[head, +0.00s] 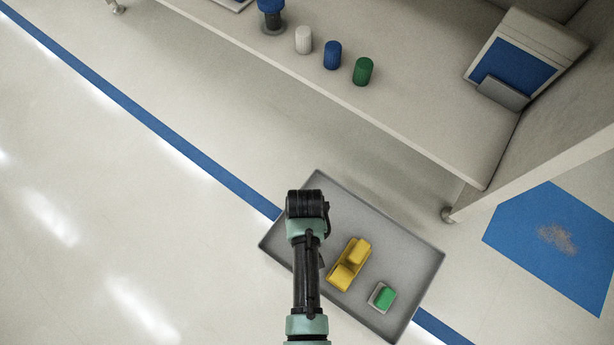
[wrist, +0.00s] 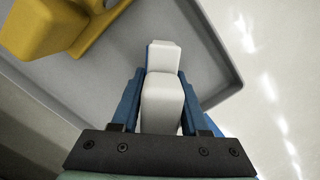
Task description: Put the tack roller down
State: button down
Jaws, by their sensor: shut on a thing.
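The tack roller (wrist: 162,100), a white piece with a trace of blue at its far left edge, sits between the blue fingers of my gripper (wrist: 160,84) in the wrist view. The gripper is shut on it. A grey tray (head: 408,250) lies below my arm in the head view; its floor and rim (wrist: 215,65) show behind the roller in the wrist view. The roller appears over the tray's corner area; I cannot tell whether it touches the tray. In the head view my arm hides the fingers and the roller.
A bench (head: 420,115) behind carries white (head: 303,40), blue (head: 332,55) and green (head: 363,71) cylinders. A blue floor patch (head: 555,225) at right has a brownish smudge (head: 556,239).

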jog(key=shift+f+b, duration=0.5)
jog(key=shift+f, duration=0.65)
jog(key=shift+f, duration=0.1)
jog(key=shift+s+f+b, duration=0.1)
jog(key=shift+f+b, duration=0.25)
jog(key=shift+f, duration=0.25)
jog(key=shift+c, duration=2.1)
grip_release()
jog(key=r+p, duration=0.3)
jog(key=r, duration=0.1)
jog(key=r+p, duration=0.3)
jog(key=r, duration=0.2)
jog(key=w+r+p, duration=0.1)
jog(key=r+p, duration=0.1)
jog(key=r, duration=0.2)
jog(key=shift+w+a+r+p, duration=0.1)
jog(key=shift+r+p, duration=0.1)
jog(key=shift+p, duration=0.2)
jog(key=shift+w, duration=0.1)
